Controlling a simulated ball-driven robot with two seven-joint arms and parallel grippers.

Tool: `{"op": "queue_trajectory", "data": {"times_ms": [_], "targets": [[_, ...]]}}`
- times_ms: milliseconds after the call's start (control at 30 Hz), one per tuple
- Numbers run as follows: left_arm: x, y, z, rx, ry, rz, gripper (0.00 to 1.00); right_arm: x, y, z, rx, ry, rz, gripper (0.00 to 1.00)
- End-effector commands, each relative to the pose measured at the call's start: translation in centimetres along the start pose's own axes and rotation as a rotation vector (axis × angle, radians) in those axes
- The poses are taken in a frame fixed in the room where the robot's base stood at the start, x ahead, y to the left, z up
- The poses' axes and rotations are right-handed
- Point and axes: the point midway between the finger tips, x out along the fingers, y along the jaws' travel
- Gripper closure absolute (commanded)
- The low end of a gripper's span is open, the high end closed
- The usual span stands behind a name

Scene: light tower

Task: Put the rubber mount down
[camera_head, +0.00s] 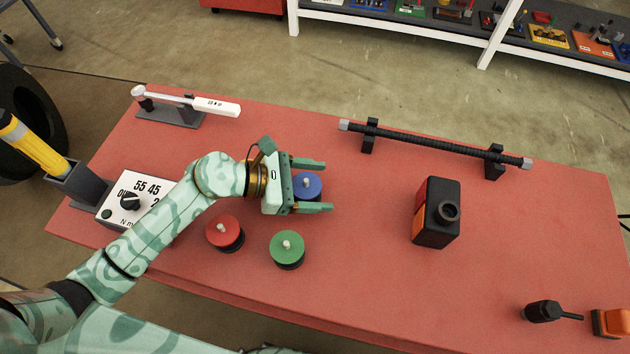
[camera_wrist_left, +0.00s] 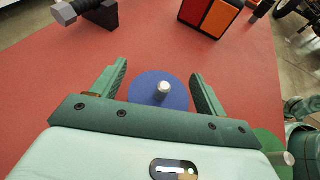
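The rubber mounts are round discs on dark bases with a pale stud on top. The blue mount (camera_head: 308,188) stands on the red table between the fingers of my left gripper (camera_head: 312,185). The fingers are spread on both sides of it, and no firm contact shows. In the left wrist view the blue mount (camera_wrist_left: 150,89) lies between the fingertips of the open gripper (camera_wrist_left: 158,80). The red mount (camera_head: 223,234) and the green mount (camera_head: 287,252) stand nearer the front edge. The green mount (camera_wrist_left: 271,146) shows partly in the wrist view. My right gripper is not in view.
A black and orange box (camera_head: 436,215) stands right of the middle. A dark bar (camera_head: 430,142) rests on two supports at the back. A torque tester (camera_head: 112,213) and a white-handled tool (camera_head: 215,106) are at left. The table between the blue mount and the box is clear.

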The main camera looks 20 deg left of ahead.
Motion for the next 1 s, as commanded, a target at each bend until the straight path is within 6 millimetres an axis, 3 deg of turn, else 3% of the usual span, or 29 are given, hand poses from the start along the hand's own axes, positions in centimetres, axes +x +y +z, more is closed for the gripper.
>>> {"op": "queue_trajectory", "data": {"times_ms": [467, 700, 1000], "targets": [[-0.4, 0.0, 0.5, 0.001, 0.0, 0.001, 0.25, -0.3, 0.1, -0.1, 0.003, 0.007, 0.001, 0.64], [-5.3, 0.0, 0.7, 0.003, 0.003, 0.003, 0.25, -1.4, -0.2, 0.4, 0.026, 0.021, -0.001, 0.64], [-11.1, -0.1, 0.4, 0.001, 0.002, 0.0, 0.25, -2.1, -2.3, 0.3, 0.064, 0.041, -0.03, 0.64]]}}
